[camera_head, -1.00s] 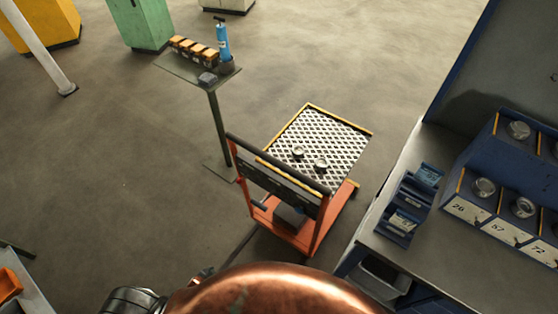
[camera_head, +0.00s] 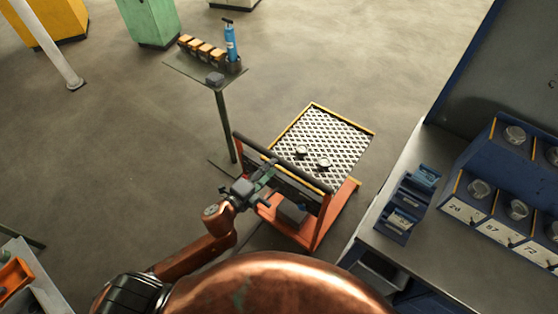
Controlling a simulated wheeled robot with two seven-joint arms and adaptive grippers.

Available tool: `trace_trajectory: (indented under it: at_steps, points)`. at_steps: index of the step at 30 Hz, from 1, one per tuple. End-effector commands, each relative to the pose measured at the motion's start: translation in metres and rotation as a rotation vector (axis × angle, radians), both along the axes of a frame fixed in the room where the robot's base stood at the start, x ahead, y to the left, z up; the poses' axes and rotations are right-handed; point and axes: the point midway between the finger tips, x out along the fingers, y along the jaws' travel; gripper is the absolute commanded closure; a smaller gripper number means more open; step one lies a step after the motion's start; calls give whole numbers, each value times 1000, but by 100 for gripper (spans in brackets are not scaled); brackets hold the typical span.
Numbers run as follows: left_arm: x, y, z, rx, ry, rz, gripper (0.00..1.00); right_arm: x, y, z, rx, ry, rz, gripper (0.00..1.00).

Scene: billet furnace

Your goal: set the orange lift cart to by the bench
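The orange lift cart (camera_head: 323,225) stands on the floor left of the bench (camera_head: 447,240), with a strip of floor showing between its top and the bench. Its top is a mesh platform (camera_head: 331,135) with yellow edges. Two small round metal pieces (camera_head: 301,151) (camera_head: 323,164) lie on it. A dark push handle (camera_head: 300,172) runs along its near left side. My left gripper (camera_head: 272,187) is at that handle side, its fingers spread apart with nothing seen between them. Whether it touches the cart I cannot tell. My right gripper is out of view.
A small stand (camera_head: 190,72) with orange-topped blocks and a blue bottle (camera_head: 230,42) is behind the cart, to the left. The bench carries blue trays and numbered bins (camera_head: 478,218). A table corner (camera_head: 35,285) shows lower left. Open floor lies left and beyond the cart.

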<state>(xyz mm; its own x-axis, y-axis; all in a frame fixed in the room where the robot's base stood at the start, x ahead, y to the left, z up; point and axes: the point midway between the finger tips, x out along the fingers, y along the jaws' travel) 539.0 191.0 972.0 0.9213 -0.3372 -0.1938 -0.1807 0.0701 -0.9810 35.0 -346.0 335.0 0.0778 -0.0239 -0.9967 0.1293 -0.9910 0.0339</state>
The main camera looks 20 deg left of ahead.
Motion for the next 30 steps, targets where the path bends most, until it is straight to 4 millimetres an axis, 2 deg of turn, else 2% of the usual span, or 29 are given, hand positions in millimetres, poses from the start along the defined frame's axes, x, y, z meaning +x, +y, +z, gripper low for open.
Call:
trace_trajectory:
  at_steps: [6, 12, 22, 30]
  points:
    - [34, -12, -6, -2, -1, 1, 64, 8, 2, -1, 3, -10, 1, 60]
    - [50, -18, -11, -3, 2, 3, 64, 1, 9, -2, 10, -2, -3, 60]
    - [53, -18, -12, -3, 2, 3, 64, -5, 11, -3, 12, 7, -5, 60]
    - [53, -18, -12, -3, 2, 3, 83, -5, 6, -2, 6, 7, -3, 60]
